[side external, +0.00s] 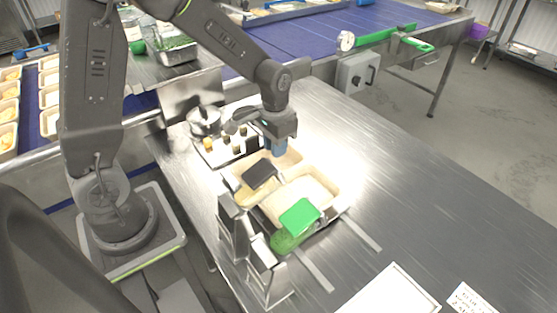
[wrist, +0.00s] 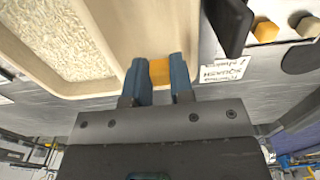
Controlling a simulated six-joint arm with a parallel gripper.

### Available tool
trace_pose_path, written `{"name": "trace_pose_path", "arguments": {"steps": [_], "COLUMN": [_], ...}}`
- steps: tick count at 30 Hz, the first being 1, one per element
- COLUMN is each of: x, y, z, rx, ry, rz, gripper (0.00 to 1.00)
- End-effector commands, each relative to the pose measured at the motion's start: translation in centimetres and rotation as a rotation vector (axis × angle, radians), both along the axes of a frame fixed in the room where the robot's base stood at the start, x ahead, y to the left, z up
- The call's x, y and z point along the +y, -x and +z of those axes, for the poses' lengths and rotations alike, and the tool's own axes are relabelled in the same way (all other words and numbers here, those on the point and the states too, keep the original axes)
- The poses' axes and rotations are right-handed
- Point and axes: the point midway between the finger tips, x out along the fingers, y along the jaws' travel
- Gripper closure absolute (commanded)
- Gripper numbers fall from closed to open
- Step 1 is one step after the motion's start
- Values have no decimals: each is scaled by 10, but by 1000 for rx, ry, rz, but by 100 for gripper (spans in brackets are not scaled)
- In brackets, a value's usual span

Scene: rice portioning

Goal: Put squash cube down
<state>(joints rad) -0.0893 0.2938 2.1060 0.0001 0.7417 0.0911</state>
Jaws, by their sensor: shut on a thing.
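My gripper (wrist: 159,78) has blue fingers shut on an orange squash cube (wrist: 159,71) in the wrist view. In the side external view my gripper (side external: 281,147) is low over the far part of the beige tray (side external: 335,190), and the cube is hidden there. In the wrist view the cube is in front of a bare compartment of the tray (wrist: 100,30). I cannot tell whether it touches the tray. A label reading squash (wrist: 222,70) lies right of the fingers.
Rice (wrist: 50,40) fills the compartment on the left in the wrist view. A black-handled tool (side external: 259,175) and a green tool (side external: 299,215) lie at the tray. Metal holders (side external: 236,232) stand at its near side.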

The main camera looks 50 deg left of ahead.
Motion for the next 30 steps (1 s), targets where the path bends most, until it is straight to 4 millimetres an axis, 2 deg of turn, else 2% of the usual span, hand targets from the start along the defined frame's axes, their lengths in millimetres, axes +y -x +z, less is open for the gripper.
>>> {"name": "trace_pose_path", "arguments": {"steps": [5,13,26,27,30], "x": [-9,-9,-8,-8,-8], "y": [-4,-4,-4,-4,-4], "z": [-9,-44,-50,-49,-49], "rx": [2,2,1,0,0], "ry": [0,0,0,0,0], "rz": [1,2,2,2,2], "gripper": [100,100,100,75,68]}}
